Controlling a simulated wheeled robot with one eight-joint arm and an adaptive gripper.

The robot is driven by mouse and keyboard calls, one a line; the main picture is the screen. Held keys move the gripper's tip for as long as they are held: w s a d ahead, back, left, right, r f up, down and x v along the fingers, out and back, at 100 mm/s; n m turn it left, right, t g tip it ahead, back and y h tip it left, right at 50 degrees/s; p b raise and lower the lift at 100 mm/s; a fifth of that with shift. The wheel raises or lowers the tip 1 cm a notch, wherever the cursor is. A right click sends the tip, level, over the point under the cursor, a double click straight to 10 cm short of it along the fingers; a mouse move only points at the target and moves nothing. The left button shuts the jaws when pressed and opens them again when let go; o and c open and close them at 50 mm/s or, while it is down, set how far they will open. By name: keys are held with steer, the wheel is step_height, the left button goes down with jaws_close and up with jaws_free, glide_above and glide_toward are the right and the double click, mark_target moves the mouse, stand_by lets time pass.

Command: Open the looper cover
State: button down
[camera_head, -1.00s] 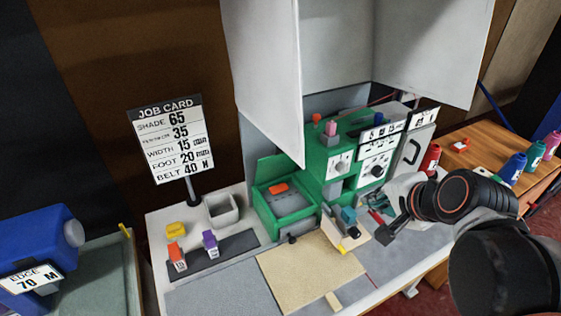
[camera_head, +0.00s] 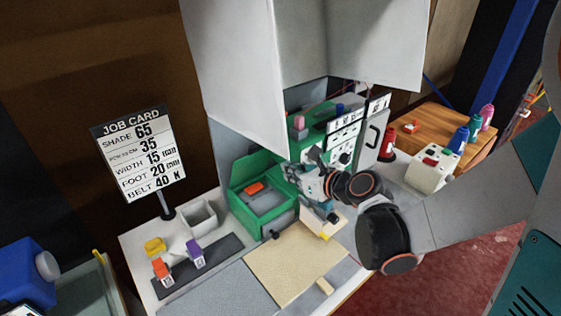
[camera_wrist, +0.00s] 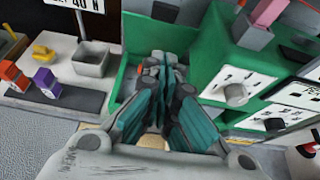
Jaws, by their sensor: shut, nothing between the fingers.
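The green binding machine (camera_head: 262,226) stands at the back of the work table. On its left, a green open-topped box section holds a grey plate with an orange block (camera_head: 254,188). I cannot tell for sure which part is the looper cover; a small pale panel with a yellow tip (camera_head: 325,237) sits low at the front, partly hidden by my gripper. My gripper (camera_head: 308,181) is in front of the machine, right of the box section. In the wrist view my gripper (camera_wrist: 163,66) has its teal fingers together, empty, with green machine walls on both sides.
A tan mat (camera_head: 290,268) lies before the machine. White hood panels (camera_head: 235,70) hang above. Dials (camera_wrist: 237,93) are close on the right of my gripper.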

mark_target(256, 144)
steer(key=shift+w+a+r+b+x, duration=0.15)
steer(key=shift+r+b+x, duration=0.3)
steer(key=shift+x, duration=1.45)
steer(key=shift+w+a+r+b+x, duration=0.15)
steer(key=shift+r+b+x, duration=0.3)
steer(key=shift+x, duration=1.5)
steer(key=shift+w+r+b+x, duration=0.2)
steer(key=shift+r+b+x, duration=0.25)
steer(key=shift+x, duration=1.45)
steer(key=w+a+r, duration=0.1)
steer(key=w+a+r+p, duration=0.1)
steer(key=w, duration=0.1)
steer(key=shift+w+a, duration=0.3)
steer(key=shift+w, duration=0.15)
